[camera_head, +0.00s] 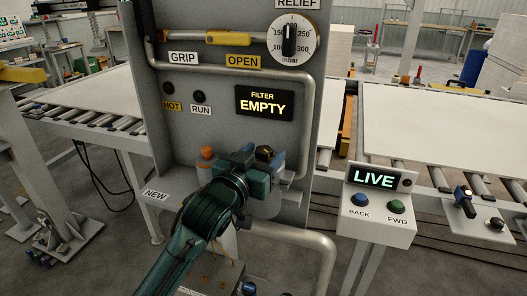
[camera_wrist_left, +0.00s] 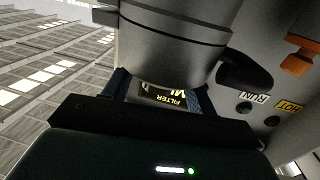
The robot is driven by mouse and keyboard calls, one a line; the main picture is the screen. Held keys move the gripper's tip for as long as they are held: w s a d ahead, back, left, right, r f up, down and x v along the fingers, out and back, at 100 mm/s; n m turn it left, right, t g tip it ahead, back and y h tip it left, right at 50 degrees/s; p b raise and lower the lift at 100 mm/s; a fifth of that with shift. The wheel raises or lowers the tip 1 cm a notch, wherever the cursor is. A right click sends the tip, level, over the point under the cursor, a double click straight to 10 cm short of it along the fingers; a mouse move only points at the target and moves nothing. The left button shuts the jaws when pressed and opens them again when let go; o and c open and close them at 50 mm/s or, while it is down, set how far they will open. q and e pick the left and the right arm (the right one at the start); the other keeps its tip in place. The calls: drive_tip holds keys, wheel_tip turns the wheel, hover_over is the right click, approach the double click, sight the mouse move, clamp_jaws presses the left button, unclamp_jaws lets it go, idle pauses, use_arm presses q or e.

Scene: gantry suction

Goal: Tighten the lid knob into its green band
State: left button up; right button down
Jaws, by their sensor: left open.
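My left gripper (camera_head: 260,158) is at the top of a grey filter canister (camera_head: 268,205) on the front of the grey panel. A small dark knob-like part with a yellowish mark (camera_head: 265,152) shows at the gripper; I cannot tell whether it is the lid knob. My left gripper is open, and its blue-sided fingers (camera_wrist_left: 160,95) show in the left wrist view. There the canister (camera_wrist_left: 178,45) fills the upper middle, with a dark rounded part (camera_wrist_left: 245,70) at its side. The green band cannot be made out, and the arm hides part of the canister. My right gripper is not in view.
The panel's display (camera_head: 265,103) reads FILTER EMPTY. The relief dial (camera_head: 291,40) is above it. An orange part (camera_head: 207,152) and a pipe (camera_head: 307,120) flank the canister. A LIVE control box (camera_head: 378,205) stands right, with conveyors on both sides.

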use_arm(q)
drive_tip(key=shift+w+d, duration=0.2)
drive_tip(key=shift+w, duration=0.2)
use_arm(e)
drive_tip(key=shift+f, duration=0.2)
use_arm(q)
drive_tip(key=c, duration=1)
drive_tip(key=shift+a+r+m+h+p, duration=0.1)
drive_tip(key=shift+r+m+h+p, duration=0.15)
drive_tip(key=shift+h+p, duration=0.35)
drive_tip(key=shift+m+g+h+p, duration=0.3)
drive_tip(key=shift+m+g+p, duration=0.05)
drive_tip(key=shift+g+p, duration=0.15)
drive_tip(key=shift+f+m+g+h, duration=0.1)
drive_tip(key=shift+m+g+h, duration=0.2)
drive_tip(key=shift+m+h, duration=0.15)
drive_tip(key=shift+f+p, duration=0.1)
drive_tip(key=shift+p, duration=0.2)
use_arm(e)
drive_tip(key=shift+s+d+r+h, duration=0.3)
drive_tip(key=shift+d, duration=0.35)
